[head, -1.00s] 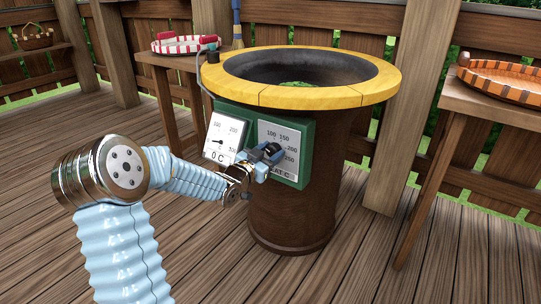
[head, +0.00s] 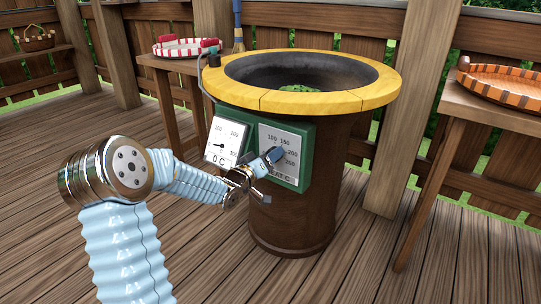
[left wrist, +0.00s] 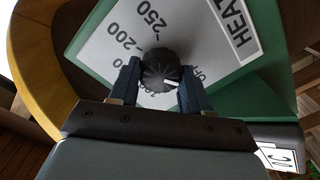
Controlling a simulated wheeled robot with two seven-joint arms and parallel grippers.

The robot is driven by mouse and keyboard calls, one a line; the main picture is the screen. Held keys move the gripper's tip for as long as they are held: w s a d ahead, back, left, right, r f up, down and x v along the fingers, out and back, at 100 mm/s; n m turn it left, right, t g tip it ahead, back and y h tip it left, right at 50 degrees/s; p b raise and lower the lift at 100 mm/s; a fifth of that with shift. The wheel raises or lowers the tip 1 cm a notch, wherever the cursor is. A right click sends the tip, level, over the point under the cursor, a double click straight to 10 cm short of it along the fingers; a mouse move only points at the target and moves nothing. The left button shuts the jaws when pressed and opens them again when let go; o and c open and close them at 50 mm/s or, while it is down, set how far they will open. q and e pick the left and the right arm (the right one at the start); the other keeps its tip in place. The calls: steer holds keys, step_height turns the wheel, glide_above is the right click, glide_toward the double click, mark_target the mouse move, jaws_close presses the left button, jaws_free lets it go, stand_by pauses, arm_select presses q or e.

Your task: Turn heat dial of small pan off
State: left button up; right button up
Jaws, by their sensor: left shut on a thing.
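The heat dial (left wrist: 160,66) is a round black ribbed knob on a pale scale plate (left wrist: 110,45) marked HEAT, with temperature numbers. My left gripper (left wrist: 161,73) is shut on the dial, with one blue finger on each side of it. A small white mark shows on the dial's lower right in the left wrist view. In the head view, my left gripper (head: 270,158) reaches the plate from the left and its fingers largely hide the dial. The small pan (head: 310,72) is a dark bowl with a yellow rim, on a brown round base. My right gripper is not in view.
A gauge reading 0 C (head: 222,142) sits left of the dial on the green panel (head: 304,165). A striped red and white tray (head: 186,48) stands on a table behind. An orange tray (head: 505,82) is on the right table (head: 490,108).

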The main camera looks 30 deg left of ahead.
arm_select(q)
steer(key=shift+n, duration=0.6)
steer(key=o, duration=1.1)
steer(key=shift+c, duration=0.2)
steer(key=s+a, duration=0.1)
steer(key=s, duration=1.2)
steer(key=shift+s+p, duration=0.3)
steer(key=shift+s, duration=0.1)
